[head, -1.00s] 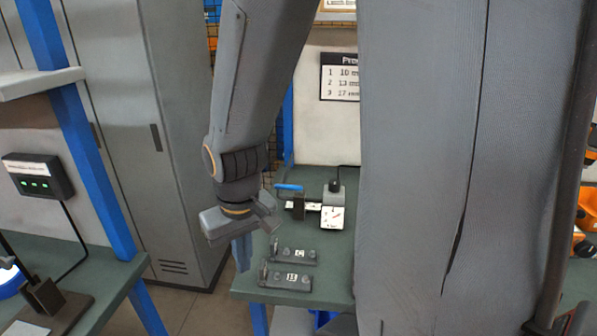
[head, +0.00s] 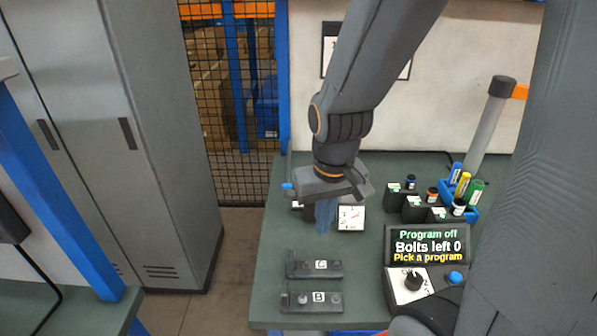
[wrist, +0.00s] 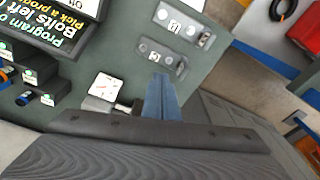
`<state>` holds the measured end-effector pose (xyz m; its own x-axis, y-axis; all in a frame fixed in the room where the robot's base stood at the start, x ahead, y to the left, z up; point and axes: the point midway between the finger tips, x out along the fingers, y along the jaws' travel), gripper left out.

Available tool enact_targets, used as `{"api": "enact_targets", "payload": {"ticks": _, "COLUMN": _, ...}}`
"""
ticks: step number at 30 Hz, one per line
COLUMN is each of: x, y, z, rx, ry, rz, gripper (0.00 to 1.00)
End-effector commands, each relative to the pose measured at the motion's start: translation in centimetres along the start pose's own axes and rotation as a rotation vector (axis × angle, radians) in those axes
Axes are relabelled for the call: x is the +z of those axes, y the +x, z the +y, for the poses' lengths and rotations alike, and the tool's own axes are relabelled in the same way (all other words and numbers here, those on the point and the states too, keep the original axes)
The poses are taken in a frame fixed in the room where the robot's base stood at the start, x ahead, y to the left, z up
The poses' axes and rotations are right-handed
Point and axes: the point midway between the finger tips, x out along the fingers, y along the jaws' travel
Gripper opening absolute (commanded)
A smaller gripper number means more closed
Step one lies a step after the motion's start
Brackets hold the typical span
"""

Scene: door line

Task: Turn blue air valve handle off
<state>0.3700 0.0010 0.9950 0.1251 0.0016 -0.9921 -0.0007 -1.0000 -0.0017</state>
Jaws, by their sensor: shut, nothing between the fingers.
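The blue valve handle (head: 287,187) shows only as a small blue end left of my gripper in the head view. The rest of it and most of the valve body are hidden behind my gripper. The valve's white gauge (head: 351,218) stands just right of my fingers; it also shows in the wrist view (wrist: 104,86). My gripper (head: 325,229) points down in front of the valve, its blue fingers shut and empty. In the wrist view the fingers (wrist: 162,82) lie right of the gauge; the handle cannot be made out there. I cannot tell if my gripper touches the valve.
Holders marked C (head: 315,268) and B (head: 312,297) lie on the green bench (head: 270,285) in front. A program display (head: 427,246) and a knob box (head: 412,284) stand right, with black bins (head: 415,208) behind. A grey cabinet (head: 165,150) stands left, across a floor gap.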

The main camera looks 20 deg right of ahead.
Motion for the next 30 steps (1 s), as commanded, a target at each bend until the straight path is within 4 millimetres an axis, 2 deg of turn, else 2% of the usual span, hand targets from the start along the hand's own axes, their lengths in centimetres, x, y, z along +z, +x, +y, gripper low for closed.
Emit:
{"api": "enact_targets", "payload": {"ticks": 4, "x": -0.2, "y": 0.0, "z": 0.0, "rx": 0.001, "ry": 0.002, "rz": 0.002, "gripper": 0.00}}
{"api": "enact_targets", "payload": {"ticks": 7, "x": -2.5, "y": 0.2, "z": 0.0, "rx": 0.006, "ry": 0.022, "rz": 0.017, "gripper": 0.00}}
{"api": "enact_targets", "payload": {"ticks": 8, "x": -3.7, "y": 0.2, "z": 0.1, "rx": 0.010, "ry": 0.034, "rz": 0.026, "gripper": 0.00}}
{"api": "enact_targets", "payload": {"ticks": 11, "x": -9.1, "y": 0.2, "z": 0.3, "rx": 0.026, "ry": 0.091, "rz": 0.067, "gripper": 0.00}}
{"api": "enact_targets", "payload": {"ticks": 12, "x": -11.5, "y": 0.1, "z": 0.3, "rx": 0.033, "ry": 0.120, "rz": 0.086, "gripper": 0.00}}
{"api": "enact_targets", "payload": {"ticks": 15, "x": -16.9, "y": -0.4, "z": 0.3, "rx": 0.051, "ry": 0.188, "rz": 0.132, "gripper": 0.00}}
{"api": "enact_targets", "payload": {"ticks": 18, "x": -21.1, "y": -1.1, "z": 0.2, "rx": 0.063, "ry": 0.247, "rz": 0.172, "gripper": 0.00}}
{"api": "enact_targets", "payload": {"ticks": 21, "x": -23.7, "y": -1.7, "z": 0.2, "rx": 0.070, "ry": 0.286, "rz": 0.199, "gripper": 0.00}}
{"api": "enact_targets", "payload": {"ticks": 24, "x": -24.7, "y": -2.0, "z": 0.2, "rx": 0.073, "ry": 0.305, "rz": 0.209, "gripper": 0.00}}
{"api": "enact_targets", "payload": {"ticks": 30, "x": -24.8, "y": -2.1, "z": 0.2, "rx": 0.074, "ry": 0.307, "rz": 0.210, "gripper": 0.00}}
